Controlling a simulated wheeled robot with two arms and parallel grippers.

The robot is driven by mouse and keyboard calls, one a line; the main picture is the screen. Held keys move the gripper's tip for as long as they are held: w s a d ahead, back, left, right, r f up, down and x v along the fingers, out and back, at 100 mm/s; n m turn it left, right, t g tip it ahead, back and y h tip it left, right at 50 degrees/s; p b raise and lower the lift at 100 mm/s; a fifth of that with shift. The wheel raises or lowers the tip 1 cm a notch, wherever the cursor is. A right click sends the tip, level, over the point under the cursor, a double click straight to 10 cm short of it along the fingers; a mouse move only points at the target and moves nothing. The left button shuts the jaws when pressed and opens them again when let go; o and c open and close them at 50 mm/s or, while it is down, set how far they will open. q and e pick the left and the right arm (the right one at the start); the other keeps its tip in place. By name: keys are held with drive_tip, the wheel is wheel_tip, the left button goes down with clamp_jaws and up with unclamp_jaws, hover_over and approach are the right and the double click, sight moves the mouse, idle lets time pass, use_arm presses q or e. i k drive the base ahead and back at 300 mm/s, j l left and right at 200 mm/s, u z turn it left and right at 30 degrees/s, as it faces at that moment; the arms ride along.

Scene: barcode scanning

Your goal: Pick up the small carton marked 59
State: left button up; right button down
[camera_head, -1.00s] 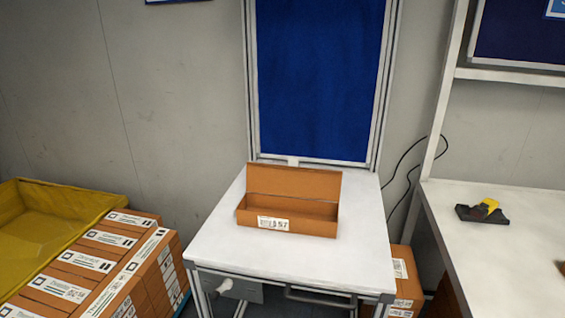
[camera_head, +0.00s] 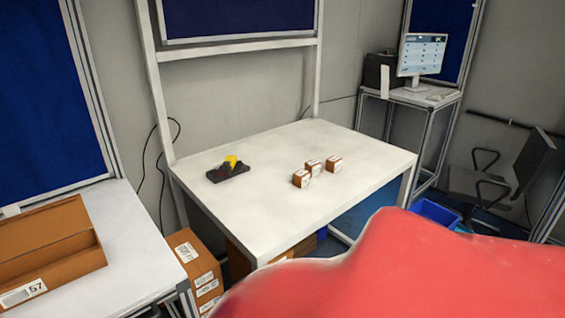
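Three small brown cartons with white labels stand close together on the white table (camera_head: 270,215), right of its middle: a left one (camera_head: 301,179), a middle one (camera_head: 314,167) and a right one (camera_head: 334,163). Their label numbers are too small to read, so I cannot tell which is marked 59. An open brown box (camera_head: 45,250) labelled 57 sits on the other white table at the left. Neither of my grippers is in view.
A black and yellow device (camera_head: 229,169) lies at the left of the middle table. A large red shape (camera_head: 420,265) fills the lower right and hides the floor there. Stacked cartons (camera_head: 196,265) stand between the tables. A monitor (camera_head: 421,55) stands at the back right.

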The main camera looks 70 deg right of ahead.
sight(333, 164)
drive_tip(key=z, duration=2.7)
drive_tip(key=i+l+u, duration=0.45)
drive_tip(key=i+l, duration=0.2)
drive_tip(key=l, duration=0.1)
